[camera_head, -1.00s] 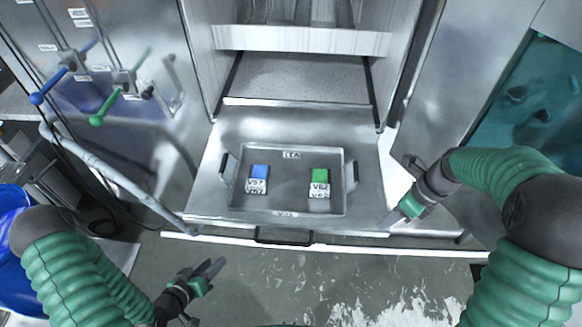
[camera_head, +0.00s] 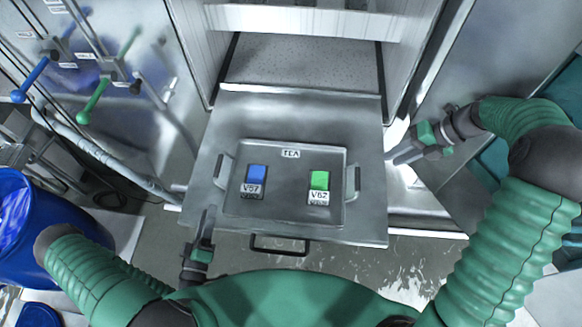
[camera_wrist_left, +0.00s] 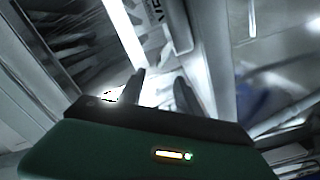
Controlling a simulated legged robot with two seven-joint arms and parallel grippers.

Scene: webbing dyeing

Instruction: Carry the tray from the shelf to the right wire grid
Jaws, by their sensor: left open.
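The grey metal tray (camera_head: 290,213) lies on the pulled-out metal shelf (camera_head: 365,222), with a raised handle at its left (camera_head: 223,171) and right (camera_head: 354,183) sides. A blue-topped block (camera_head: 256,174) and a green-topped block (camera_head: 319,181), both labelled, sit in it. My left gripper (camera_head: 209,213) is open and empty at the shelf's front left, below the left handle and apart from it. Its two fingers (camera_wrist_left: 160,88) stand apart in the left wrist view, which is partly blurred. My right gripper (camera_head: 393,158) looks open and empty, right of the right handle.
A black pull handle (camera_head: 280,249) is on the shelf's front. A cabinet opening (camera_head: 300,65) lies behind the shelf. Blue (camera_head: 30,80) and green (camera_head: 92,102) levers are on the left. A blue barrel (camera_head: 45,225) stands at lower left. No wire grid is clearly visible.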

